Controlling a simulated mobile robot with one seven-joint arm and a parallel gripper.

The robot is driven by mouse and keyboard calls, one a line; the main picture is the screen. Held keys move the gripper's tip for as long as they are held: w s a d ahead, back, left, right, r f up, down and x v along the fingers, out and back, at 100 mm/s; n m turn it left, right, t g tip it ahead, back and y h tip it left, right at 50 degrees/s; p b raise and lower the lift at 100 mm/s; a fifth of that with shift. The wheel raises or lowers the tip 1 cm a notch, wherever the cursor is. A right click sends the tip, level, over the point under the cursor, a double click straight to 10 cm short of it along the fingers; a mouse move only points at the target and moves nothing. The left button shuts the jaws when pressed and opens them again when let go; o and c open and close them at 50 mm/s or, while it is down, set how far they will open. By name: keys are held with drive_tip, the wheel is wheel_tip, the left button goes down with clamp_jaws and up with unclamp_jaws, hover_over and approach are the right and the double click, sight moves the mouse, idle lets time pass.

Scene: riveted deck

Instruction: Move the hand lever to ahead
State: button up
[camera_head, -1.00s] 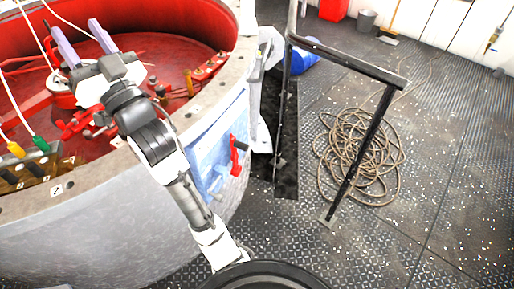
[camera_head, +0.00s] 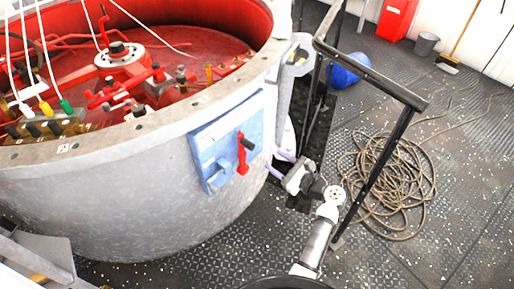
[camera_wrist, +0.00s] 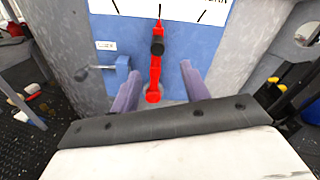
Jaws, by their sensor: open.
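The hand lever (camera_head: 242,157) is red with a black knob and sits on a blue panel on the outer wall of the round grey tub. In the wrist view the lever (camera_wrist: 155,72) stands nearly upright, its red tip near the middle of three marks on a white plate (camera_wrist: 180,8). The plate's lettering is cut off by the frame's top. My gripper (camera_head: 277,164) is to the right of the panel, apart from the lever. In the wrist view its two purple fingers (camera_wrist: 160,90) are spread and empty, with the lever showing between and beyond them.
A small grey handle (camera_wrist: 97,69) with a blue bracket is left of the lever. A black railing (camera_head: 375,165) stands close beside my arm on the right. Coiled rope (camera_head: 395,190) lies on the deck behind it. The tub's rim (camera_head: 150,125) curves above the panel.

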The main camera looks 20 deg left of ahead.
sight(250, 146)
drive_tip(key=shift+m+y, duration=0.4)
drive_tip(key=shift+m, duration=0.3)
drive_tip(key=x, duration=0.8)
drive_tip(key=f+p+x, duration=0.1)
drive_tip(key=x, duration=0.3)
drive_tip(key=shift+a, duration=0.25)
clamp_jaws()
